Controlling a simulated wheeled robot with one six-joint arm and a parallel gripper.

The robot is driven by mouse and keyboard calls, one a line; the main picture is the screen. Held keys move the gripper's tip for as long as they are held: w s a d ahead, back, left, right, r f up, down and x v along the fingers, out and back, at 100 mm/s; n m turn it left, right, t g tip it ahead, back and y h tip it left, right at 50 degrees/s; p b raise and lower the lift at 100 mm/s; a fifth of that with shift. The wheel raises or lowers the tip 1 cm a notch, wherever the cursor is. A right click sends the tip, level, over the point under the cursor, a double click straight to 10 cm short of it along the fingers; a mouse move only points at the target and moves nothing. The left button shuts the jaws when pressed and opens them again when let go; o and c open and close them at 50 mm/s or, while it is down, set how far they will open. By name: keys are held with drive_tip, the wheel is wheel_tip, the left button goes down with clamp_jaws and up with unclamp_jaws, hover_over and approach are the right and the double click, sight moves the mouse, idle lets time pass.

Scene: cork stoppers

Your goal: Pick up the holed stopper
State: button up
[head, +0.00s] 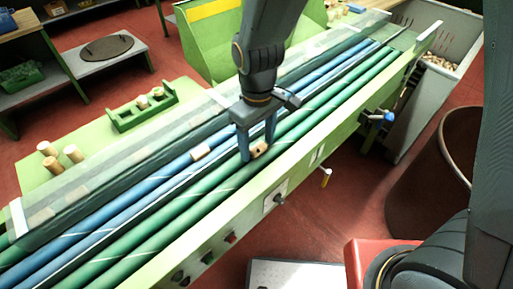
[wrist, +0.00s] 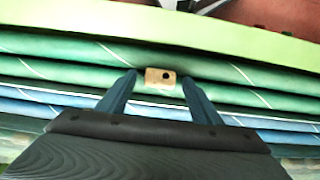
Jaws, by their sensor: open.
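The holed stopper (head: 260,150) is a small tan cork with a dark hole. It lies on the green rollers of the machine, near the front rail. In the wrist view the stopper (wrist: 160,78) lies between the tips of my fingers, with its dark hole to the right of its middle. My gripper (head: 257,154) is open, pointing down at the rollers, with the fingers on either side of the stopper; it also shows in the wrist view (wrist: 158,80). There is a gap between each finger and the stopper in the wrist view.
Another cork (head: 201,152) lies on the blue roller to the left. Several corks stand on the green side table (head: 95,178), and a green holder (head: 142,112) there has more. The machine's light green front rail (head: 300,168) runs beside the rollers. A brown bin (head: 432,165) stands at right.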

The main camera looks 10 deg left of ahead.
drive_tip(key=shift+c, duration=0.4)
drive_tip(key=c, duration=1)
drive_tip(key=shift+c, duration=0.2)
drive_tip(key=shift+r, duration=0.1)
